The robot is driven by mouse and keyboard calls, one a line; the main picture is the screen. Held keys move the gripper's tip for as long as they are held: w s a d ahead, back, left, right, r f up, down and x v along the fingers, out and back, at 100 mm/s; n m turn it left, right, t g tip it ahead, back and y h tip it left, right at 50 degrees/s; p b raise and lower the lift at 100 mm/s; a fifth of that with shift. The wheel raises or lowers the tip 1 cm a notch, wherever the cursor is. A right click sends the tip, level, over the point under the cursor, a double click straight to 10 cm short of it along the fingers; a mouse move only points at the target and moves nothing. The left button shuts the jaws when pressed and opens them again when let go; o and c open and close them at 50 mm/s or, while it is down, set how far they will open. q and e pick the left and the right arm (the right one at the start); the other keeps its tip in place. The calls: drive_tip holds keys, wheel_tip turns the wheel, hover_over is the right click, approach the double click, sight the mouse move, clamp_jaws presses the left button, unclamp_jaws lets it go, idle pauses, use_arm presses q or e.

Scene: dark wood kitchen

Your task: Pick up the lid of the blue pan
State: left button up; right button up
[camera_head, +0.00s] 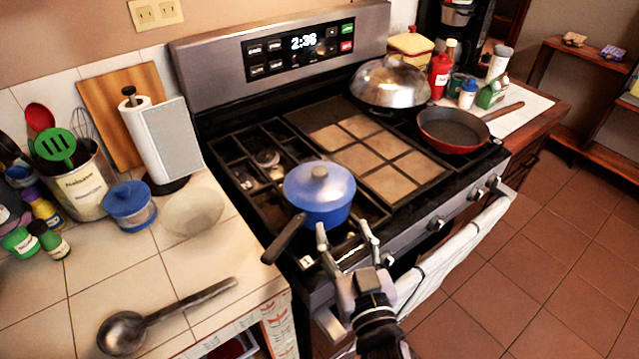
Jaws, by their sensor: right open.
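The blue pan (325,212) stands on the front left part of the stove, its dark handle (284,240) pointing to the lower left. Its blue lid (312,184) sits on top, with a round grey knob (319,173) in the middle. My right gripper (347,232) is in front of the pan, at the stove's front edge. Its two fingers are spread apart, point towards the pan and have nothing between them. The knob is farther back, beyond the fingertips. I cannot tell whether a fingertip touches the pan's side. My left gripper is not in view.
A domed metal lid (390,82) and a red frying pan (452,130) occupy the stove's back and right. A towel (450,250) hangs on the oven front.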

sight(322, 177)
drive_tip(key=p+x, duration=0.1)
drive_tip(key=x, duration=0.3)
drive_tip(key=p+x, duration=0.1)
drive_tip(key=x, duration=0.3)
drive_tip(key=p+x, duration=0.1)
drive_tip(key=x, duration=0.3)
drive_tip(key=shift+a+r, duration=0.2)
drive_tip(key=shift+r, duration=0.1)
drive_tip(key=p+x, duration=0.1)
drive_tip(key=x, duration=0.4)
drive_tip(key=shift+s+r+p, duration=0.1)
drive_tip(key=shift+p, duration=0.3)
drive_tip(key=shift+w+a, duration=0.1)
drive_tip(key=shift+w, duration=0.15)
clamp_jaws()
